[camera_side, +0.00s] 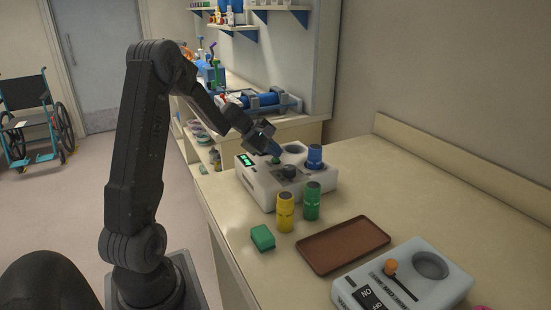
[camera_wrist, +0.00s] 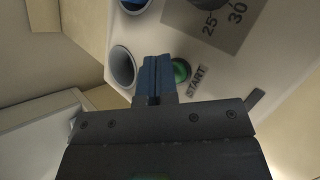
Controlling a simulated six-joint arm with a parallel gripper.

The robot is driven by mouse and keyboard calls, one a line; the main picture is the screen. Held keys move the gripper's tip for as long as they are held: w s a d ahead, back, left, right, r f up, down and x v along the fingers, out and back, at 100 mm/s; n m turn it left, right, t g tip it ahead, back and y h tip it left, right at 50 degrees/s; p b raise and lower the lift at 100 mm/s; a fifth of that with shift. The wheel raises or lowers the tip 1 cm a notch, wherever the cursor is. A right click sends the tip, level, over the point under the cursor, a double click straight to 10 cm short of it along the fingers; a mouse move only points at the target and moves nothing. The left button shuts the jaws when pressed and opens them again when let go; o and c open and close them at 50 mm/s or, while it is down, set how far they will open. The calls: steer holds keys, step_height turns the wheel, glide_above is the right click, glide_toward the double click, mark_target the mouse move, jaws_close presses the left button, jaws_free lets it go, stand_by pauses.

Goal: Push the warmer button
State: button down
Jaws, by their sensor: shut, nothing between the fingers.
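The warmer (camera_side: 262,187) is a white box on the bench with a lit green display, a dark knob (camera_side: 288,171) and round wells. Its green button (camera_wrist: 181,70), labelled START, shows in the wrist view just right of my fingertips, partly covered by them. In the side view the green button (camera_side: 275,161) shows just below my fingertips. My gripper (camera_wrist: 155,68) has blue fingers closed together with nothing between them. In the side view my gripper (camera_side: 275,150) is over the warmer's top, close to the button; I cannot tell whether it touches.
A blue bottle (camera_side: 315,157) stands in a warmer well. Another device with an orange lever (camera_side: 391,267) sits at the near right.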

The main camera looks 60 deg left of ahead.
steer(key=shift+f, duration=0.5)
stand_by(0.3)
steer(key=shift+r, duration=1.3)
steer(key=shift+r, duration=2.5)
step_height(320, 180, up, 6)
glide_above(275, 159)
steer(key=shift+d, duration=0.1)
